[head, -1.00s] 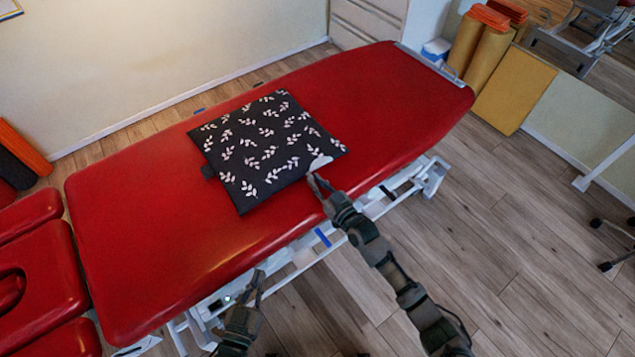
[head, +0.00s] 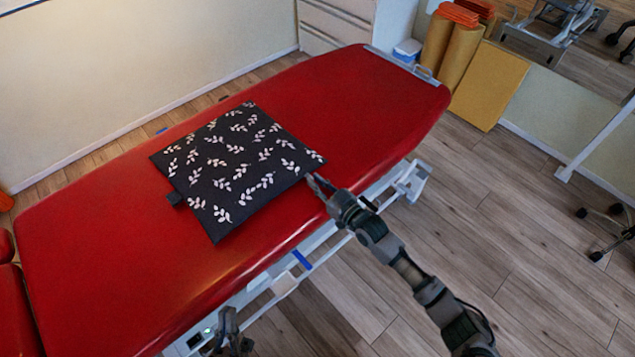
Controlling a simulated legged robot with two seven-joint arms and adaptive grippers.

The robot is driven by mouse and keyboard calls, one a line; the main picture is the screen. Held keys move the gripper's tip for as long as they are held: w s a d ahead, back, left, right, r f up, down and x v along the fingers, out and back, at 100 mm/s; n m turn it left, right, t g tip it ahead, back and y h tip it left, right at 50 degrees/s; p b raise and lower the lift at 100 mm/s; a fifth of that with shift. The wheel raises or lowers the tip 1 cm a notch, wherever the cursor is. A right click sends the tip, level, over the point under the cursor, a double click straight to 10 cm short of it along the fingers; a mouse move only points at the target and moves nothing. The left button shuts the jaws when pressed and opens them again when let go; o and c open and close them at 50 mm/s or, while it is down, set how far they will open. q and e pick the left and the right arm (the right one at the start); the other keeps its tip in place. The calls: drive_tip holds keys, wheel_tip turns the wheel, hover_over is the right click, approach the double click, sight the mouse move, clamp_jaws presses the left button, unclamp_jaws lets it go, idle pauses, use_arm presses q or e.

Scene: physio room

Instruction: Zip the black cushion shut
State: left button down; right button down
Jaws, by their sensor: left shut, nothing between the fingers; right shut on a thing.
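The black cushion (head: 238,165) with a white leaf print lies flat on the red treatment table (head: 110,235). A small dark tab (head: 174,198) sticks out at its left side. My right gripper (head: 314,182) is shut at the cushion's front edge, close to its right corner. It holds the zip pull there, which is too small and covered to make out. No white inside shows at that edge. My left gripper (head: 228,322) is shut and empty, low in the picture in front of the table, apart from the cushion.
The table top is clear to the left and right of the cushion. The table's white frame (head: 345,232) runs below its front edge. Yellow rolls (head: 450,50) and a yellow board (head: 490,85) stand behind the far right end. A wheeled stool base (head: 612,228) is at the right.

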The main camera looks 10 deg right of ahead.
drive_tip(key=c, duration=1.2)
unclamp_jaws()
drive_tip(key=shift+a+f, duration=0.1)
drive_tip(key=shift+o, duration=0.2)
drive_tip(key=shift+s+d, duration=0.15)
drive_tip(key=shift+d, duration=0.35)
drive_tip(key=v, duration=1.1)
drive_tip(key=shift+s, duration=0.2)
